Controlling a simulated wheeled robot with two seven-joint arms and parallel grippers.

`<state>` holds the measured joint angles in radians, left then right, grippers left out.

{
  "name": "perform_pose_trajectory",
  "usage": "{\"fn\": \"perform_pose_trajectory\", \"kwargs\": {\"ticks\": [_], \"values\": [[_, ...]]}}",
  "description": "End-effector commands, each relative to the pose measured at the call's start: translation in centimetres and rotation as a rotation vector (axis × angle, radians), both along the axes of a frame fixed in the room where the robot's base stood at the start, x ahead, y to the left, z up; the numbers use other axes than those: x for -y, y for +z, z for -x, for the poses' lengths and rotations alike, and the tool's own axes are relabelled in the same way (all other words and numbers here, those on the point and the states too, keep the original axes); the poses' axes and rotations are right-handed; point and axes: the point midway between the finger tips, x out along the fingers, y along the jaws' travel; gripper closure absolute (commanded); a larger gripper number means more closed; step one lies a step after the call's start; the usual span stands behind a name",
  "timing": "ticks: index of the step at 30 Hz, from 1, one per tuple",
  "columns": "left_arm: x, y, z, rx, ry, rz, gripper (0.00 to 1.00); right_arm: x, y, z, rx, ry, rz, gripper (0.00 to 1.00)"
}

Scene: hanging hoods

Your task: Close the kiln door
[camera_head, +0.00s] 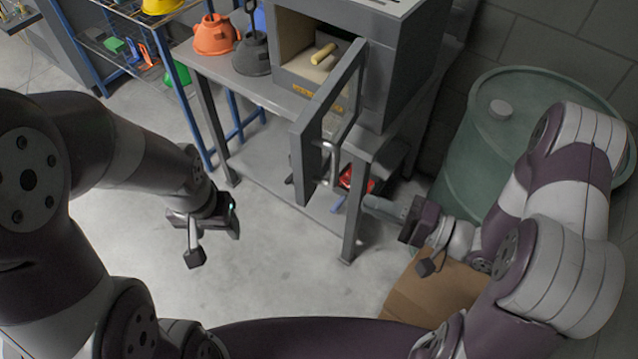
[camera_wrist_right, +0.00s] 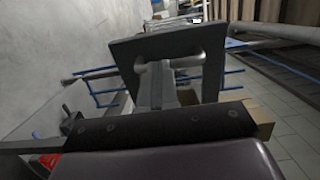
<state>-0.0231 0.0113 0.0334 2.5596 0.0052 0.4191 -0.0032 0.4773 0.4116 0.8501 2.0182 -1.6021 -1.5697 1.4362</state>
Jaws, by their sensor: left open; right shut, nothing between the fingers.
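The grey kiln (camera_head: 395,55) stands on a metal table, its front opening uncovered. A yellow cylinder (camera_head: 322,53) lies at its mouth. The kiln door (camera_head: 308,128) is open, swung out toward me, with a metal handle (camera_head: 333,165) on its right face. The door (camera_wrist_right: 128,48) also shows ahead in the right wrist view. My right gripper (camera_head: 372,204) is shut and empty, to the right of the handle and pointing at the door; its fingers (camera_wrist_right: 170,88) overlap the handle area in the wrist view, and contact is unclear. My left gripper (camera_head: 230,215) is open and empty, left of the door.
A green drum (camera_head: 478,150) stands at the right. A cardboard box (camera_head: 440,290) is below my right arm. The floor left of the door is clear.

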Motion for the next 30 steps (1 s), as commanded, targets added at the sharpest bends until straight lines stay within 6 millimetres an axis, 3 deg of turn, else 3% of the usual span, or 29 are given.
{"fn": "perform_pose_trajectory", "kwargs": {"ticks": [9,15,21,30], "values": [[0.0,1.3,0.0,0.000,0.000,0.000,0.41,-6.4,0.2,-2.9,0.001,0.007,0.003,1.00],[0.0,2.0,0.0,0.000,0.000,0.000,0.41,-9.3,0.2,-4.3,0.001,0.003,0.004,1.00],[0.0,2.2,0.0,0.000,0.000,0.000,0.41,-10.5,0.1,-5.0,0.001,0.000,0.004,1.00],[0.0,2.1,0.0,0.000,0.000,0.000,0.41,-10.6,0.0,-5.1,0.002,-0.001,0.004,1.00]]}}
